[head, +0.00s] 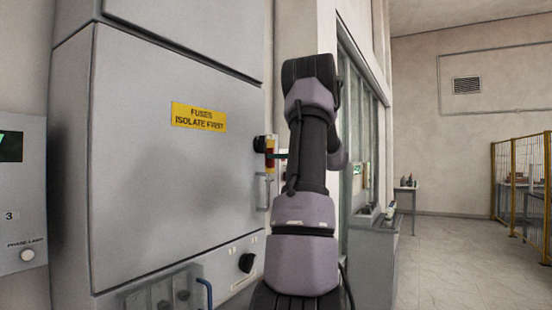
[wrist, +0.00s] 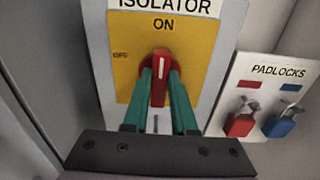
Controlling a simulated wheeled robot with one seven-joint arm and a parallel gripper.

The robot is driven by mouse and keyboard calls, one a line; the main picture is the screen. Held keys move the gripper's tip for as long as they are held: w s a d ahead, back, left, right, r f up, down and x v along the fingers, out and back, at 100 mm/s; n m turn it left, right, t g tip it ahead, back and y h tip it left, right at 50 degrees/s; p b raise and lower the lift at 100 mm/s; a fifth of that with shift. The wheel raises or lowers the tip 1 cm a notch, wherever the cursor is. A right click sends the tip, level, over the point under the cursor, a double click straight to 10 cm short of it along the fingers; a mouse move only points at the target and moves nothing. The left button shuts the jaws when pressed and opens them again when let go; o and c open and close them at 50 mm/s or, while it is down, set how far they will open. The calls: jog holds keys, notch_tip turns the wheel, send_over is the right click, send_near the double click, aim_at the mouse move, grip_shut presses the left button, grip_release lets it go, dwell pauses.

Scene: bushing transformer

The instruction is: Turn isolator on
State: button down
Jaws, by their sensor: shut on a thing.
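The isolator panel (wrist: 125,85) is a yellow plate on a pale board, marked ISOLATOR, with ON at the top and a small OFF mark at the left. Its red handle (wrist: 161,62) stands upright, its top just below the word ON. My gripper (wrist: 160,78) has its green fingers on either side of the handle and is shut on it. The fingers hide part of the lower plate. In the head view the isolator (head: 270,148) is seen edge-on, beside the grey cabinet, and my arm partly blocks the area.
A padlocks board (wrist: 268,92) with a red padlock (wrist: 240,124) and a blue padlock (wrist: 283,121) hangs right of the isolator. The grey cabinet (head: 165,170) with a yellow fuses sign (head: 198,117) stands left of my arm. Open floor (head: 450,255) lies to the right.

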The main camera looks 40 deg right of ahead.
jog(key=c, duration=0.7)
grip_release()
jog(key=v, duration=1.1)
jog(key=shift+f, duration=0.1)
jog(key=shift+w, duration=0.1)
